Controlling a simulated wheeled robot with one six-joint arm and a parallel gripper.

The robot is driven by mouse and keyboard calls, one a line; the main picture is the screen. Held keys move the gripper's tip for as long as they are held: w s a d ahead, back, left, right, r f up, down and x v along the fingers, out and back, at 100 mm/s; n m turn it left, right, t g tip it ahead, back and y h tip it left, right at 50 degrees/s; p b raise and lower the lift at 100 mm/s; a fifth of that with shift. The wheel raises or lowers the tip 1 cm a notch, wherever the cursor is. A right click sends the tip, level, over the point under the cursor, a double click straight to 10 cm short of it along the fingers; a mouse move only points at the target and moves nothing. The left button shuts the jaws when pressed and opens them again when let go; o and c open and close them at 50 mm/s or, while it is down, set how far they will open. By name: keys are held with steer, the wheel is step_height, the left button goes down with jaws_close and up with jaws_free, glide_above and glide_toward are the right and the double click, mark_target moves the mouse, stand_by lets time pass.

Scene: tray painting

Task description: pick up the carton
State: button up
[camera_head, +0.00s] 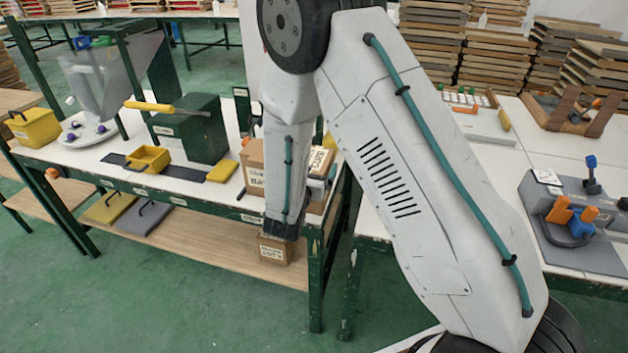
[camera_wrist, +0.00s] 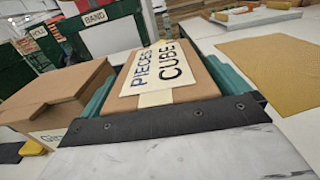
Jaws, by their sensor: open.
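A brown carton (camera_wrist: 190,92) with a white label reading "PIECES CUBE" fills the middle of the wrist view. My gripper (camera_wrist: 160,72) is open, with one teal finger on each side of this carton. I cannot tell whether the fingers touch it. A second brown carton (camera_wrist: 62,92) stands just left of the left finger. In the head view, a carton (camera_head: 255,168) and a labelled carton (camera_head: 321,160) stand at the right end of the left bench, partly hidden by my arm. My gripper is mostly hidden there.
Another carton (camera_head: 275,250) sits on the bench's lower shelf. A green box (camera_head: 190,130) and yellow bin (camera_head: 148,159) stand on the bench left of the cartons. A yellow-brown sheet (camera_wrist: 272,72) lies right of the gripper. A second table (camera_head: 480,180) stands right.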

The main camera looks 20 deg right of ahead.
steer(key=c, duration=2)
